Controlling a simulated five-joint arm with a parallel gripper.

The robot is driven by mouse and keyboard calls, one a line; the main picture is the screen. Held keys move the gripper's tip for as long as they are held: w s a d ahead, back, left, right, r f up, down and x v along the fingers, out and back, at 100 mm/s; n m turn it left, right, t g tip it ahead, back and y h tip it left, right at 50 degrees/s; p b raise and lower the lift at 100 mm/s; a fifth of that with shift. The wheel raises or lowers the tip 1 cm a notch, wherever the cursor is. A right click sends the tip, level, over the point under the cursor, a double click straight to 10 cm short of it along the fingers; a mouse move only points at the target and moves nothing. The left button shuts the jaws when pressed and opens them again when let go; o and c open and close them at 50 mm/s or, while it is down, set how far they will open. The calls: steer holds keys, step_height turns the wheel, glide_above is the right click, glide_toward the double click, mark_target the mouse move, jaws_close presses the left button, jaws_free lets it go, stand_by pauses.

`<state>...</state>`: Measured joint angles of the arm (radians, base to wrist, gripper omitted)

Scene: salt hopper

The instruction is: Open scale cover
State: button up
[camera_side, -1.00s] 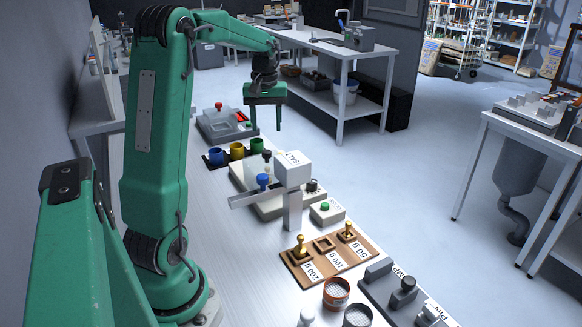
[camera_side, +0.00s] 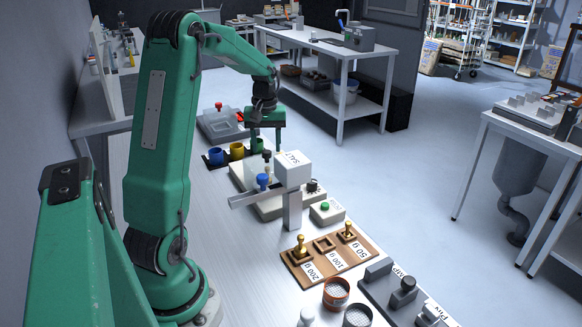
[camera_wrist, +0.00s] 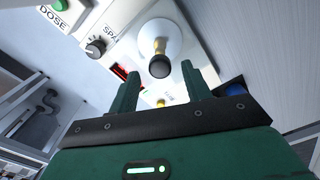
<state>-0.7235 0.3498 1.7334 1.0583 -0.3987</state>
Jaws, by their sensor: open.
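The scale (camera_side: 245,180) is a pale, low box on the bench, partly hidden by the salt hopper. A black knob (camera_side: 267,155) stands above it on a short stem; a faint clear cover seems to be under it. In the wrist view the black knob (camera_wrist: 160,67) tops a brass stem over a white round plate (camera_wrist: 165,40). My gripper (camera_side: 266,147) is open and empty, pointing down just above the knob. In the wrist view my gripper's fingers (camera_wrist: 157,76) lie to either side of the knob's line, not closed on it. The cover's edges are hard to make out.
The white hopper marked SALT (camera_side: 293,168) stands close in front, with a grey arm (camera_side: 257,197) and blue knob (camera_side: 263,181). Coloured cups (camera_side: 236,151) are behind. The dose box (camera_side: 327,211) and weight tray (camera_side: 328,252) are nearer. The bench's left strip is clear.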

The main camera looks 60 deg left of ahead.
steer(key=shift+f, duration=0.65)
steer(key=shift+c, duration=0.5)
jaws_close()
steer(key=a, duration=1.1)
steer(key=shift+a, duration=0.4)
steer(key=shift+r, duration=0.1)
steer(key=shift+o, duration=0.5)
jaws_free()
